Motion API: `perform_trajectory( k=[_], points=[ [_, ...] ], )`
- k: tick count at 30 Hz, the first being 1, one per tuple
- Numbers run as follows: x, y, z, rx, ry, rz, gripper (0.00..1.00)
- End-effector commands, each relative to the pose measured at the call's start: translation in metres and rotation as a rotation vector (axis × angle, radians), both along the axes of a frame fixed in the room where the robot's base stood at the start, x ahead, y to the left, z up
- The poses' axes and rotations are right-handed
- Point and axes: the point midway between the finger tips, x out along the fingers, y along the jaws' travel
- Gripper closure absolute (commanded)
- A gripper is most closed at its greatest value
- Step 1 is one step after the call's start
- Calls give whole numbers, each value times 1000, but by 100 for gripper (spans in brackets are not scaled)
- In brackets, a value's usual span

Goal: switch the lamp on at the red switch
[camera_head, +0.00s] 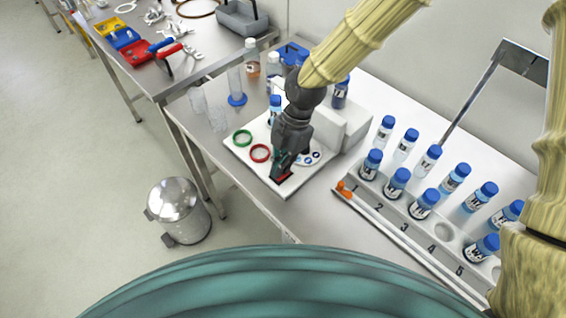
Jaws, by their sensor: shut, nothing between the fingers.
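My gripper (284,166) is shut and points down at the front part of a white board (249,162), with nothing visible held. A small dark red patch (281,178) shows right at its fingertips; I cannot tell whether it is the red switch or whether they touch. A small orange-red piece (345,188) sits at the left end of the numbered rack, to the right of my gripper. A grey post with a flat head (524,63), perhaps the lamp, rises behind the rack; I cannot tell whether it is lit.
A green ring (242,138) and a red ring (260,153) lie on the board, left of my gripper. Several blue-capped bottles stand in and behind the rack (387,219). Clear glassware (217,118) stands left of the board. A metal bin (181,210) is on the floor.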

Motion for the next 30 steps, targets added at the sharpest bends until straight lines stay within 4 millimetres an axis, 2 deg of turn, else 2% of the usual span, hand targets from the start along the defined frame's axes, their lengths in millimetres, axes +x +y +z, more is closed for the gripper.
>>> perform_trajectory(
  k=[18, 30],
  points=[
    [-6, 6, 3, 0, 0, 1, 100],
    [-3, 1, 35, 1, 0, -1, 100]
  ],
)
